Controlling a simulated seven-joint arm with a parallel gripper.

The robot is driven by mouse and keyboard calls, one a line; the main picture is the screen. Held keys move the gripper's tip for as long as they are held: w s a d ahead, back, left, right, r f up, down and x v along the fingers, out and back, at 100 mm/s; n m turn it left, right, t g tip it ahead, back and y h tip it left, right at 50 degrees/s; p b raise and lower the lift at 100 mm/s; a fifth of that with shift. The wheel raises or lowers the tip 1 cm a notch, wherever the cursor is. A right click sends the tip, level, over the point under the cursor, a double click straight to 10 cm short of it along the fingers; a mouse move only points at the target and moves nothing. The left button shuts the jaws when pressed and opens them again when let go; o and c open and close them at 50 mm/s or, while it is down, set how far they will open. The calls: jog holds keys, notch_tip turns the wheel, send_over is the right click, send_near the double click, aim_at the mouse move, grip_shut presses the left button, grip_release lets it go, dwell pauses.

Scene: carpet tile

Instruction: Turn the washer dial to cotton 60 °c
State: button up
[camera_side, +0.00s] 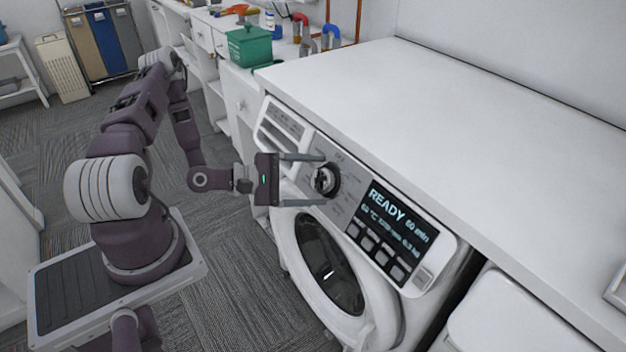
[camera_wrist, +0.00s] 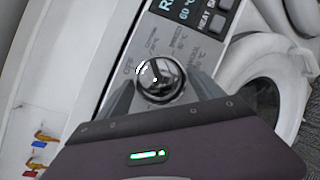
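The washer dial (camera_side: 326,180) is a round silver and dark knob on the grey control panel of the white washer. It also shows in the wrist view (camera_wrist: 160,80), between my fingers. My gripper (camera_side: 319,180) is open, with one finger above the dial and one below it in the side view; a gap shows between each finger and the knob. The washer display (camera_side: 396,216) reads READY, 60 min, and a second line starting 60 °C. Printed programme names ring the dial, partly hidden by my fingers; I cannot tell which one it points at.
A white countertop (camera_side: 450,110) runs over the washer. Below the panel is the round washer door (camera_side: 328,262), with a row of buttons (camera_side: 380,249) under the display. A green box (camera_side: 249,46) and coloured pipe pieces stand on the counter at the back.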

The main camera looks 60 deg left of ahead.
jog(key=v, duration=0.7)
dwell(0.3)
